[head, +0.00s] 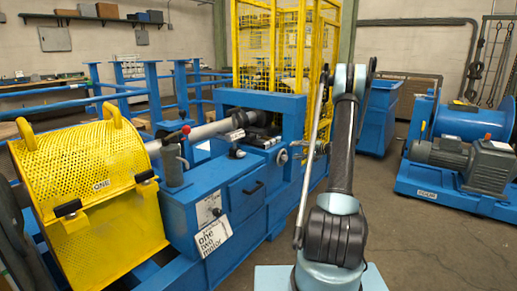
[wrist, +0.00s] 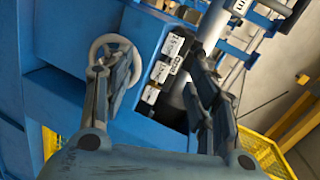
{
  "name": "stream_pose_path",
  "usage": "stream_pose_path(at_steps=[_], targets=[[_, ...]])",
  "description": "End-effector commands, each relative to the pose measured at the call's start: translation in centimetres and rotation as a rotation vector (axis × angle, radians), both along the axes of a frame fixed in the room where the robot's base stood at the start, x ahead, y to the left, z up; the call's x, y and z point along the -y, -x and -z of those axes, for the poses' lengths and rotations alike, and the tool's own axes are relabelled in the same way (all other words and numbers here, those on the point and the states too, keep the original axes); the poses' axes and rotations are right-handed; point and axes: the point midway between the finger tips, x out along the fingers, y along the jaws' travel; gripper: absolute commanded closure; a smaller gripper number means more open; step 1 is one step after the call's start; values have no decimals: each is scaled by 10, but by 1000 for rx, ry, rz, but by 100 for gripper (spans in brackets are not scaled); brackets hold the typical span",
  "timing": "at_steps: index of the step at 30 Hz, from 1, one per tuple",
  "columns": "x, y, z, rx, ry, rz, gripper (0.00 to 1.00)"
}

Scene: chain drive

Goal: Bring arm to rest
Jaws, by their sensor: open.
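My gripper (wrist: 152,75) shows in the wrist view with its two dark fingers spread apart and nothing held between them. A blue machine face with several white labels (wrist: 163,68) lies beyond the gap. The left finger overlaps a pale ring-shaped wheel (wrist: 95,48) in the picture; I cannot tell whether they touch. In the head view my arm (head: 342,150) rises from its base at the lower middle, beside the blue machine.
The blue machine (head: 255,195) with a yellow perforated guard (head: 85,165) fills the left. A yellow mesh cage (head: 270,45) stands behind. A blue winch with a grey motor (head: 465,155) stands at right. Bare floor (head: 410,235) lies between the arm and the winch.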

Motion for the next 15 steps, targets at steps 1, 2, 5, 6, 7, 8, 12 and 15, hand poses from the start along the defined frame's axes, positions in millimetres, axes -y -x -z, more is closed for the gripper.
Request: stream_pose_path(at_steps=[1,2,5,6,7,8,12,15], targets=[[-7,8,-11,-8,21,-7,46],[-10,12,-16,-14,34,-11,46],[-21,27,-33,-32,79,-24,46],[-25,33,-40,-38,98,-29,46],[-28,38,-44,-44,111,-33,46],[-31,44,-49,-49,126,-37,46],[-45,70,-69,-72,189,-53,46],[-54,90,-82,-87,235,-66,46]])
